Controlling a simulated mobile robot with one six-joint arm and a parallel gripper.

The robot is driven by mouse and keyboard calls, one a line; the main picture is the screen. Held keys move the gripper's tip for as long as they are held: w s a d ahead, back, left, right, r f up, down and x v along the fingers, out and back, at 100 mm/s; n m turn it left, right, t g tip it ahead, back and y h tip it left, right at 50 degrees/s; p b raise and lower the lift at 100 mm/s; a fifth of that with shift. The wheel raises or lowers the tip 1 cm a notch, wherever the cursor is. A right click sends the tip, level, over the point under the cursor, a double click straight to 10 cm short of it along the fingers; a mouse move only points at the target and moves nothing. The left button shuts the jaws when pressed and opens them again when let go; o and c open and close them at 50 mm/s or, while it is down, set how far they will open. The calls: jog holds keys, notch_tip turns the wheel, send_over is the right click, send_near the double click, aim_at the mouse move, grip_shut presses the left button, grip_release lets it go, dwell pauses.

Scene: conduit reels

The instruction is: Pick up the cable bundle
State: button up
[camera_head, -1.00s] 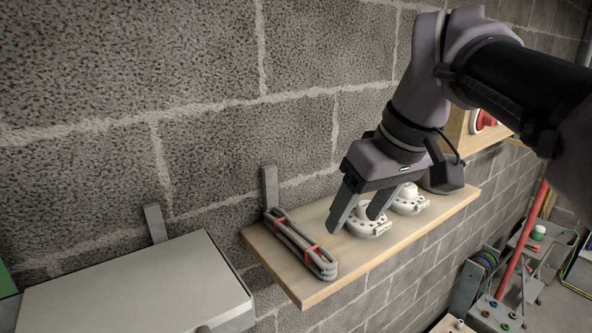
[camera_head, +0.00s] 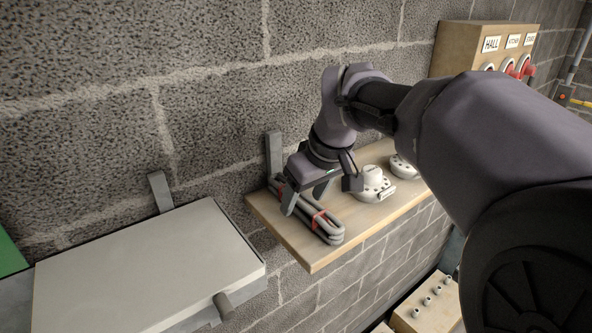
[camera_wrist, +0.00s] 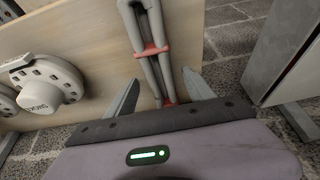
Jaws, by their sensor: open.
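The cable bundle (camera_head: 322,220) is a grey looped cable tied with red bands. It lies on the left end of a wooden wall shelf (camera_head: 312,259). My gripper (camera_head: 305,203) is open above the bundle, toward its wall-side end. In the wrist view the bundle (camera_wrist: 150,32) runs up from between the two open fingers of my gripper (camera_wrist: 160,95). One red band shows ahead of the fingers and another near the gripper body. The fingers are apart from each other, one on each side of the bundle. Whether they touch it cannot be told.
White round smoke detectors (camera_head: 374,186) sit on the shelf to the right of the bundle. A grey metal box (camera_head: 145,268) with a flat top is left of the shelf. A shelf bracket (camera_head: 273,152) stands against the block wall behind. A wooden switch box (camera_head: 460,48) hangs at upper right.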

jog(key=shift+w+a+f, duration=0.3)
jog(key=shift+a+f, duration=0.05)
jog(key=shift+s+d+r, duration=0.15)
jog(key=shift+s+d, duration=0.05)
jog(key=shift+s, duration=0.05)
jog(key=c, duration=0.4)
jog(key=shift+w, duration=0.1)
grip_shut()
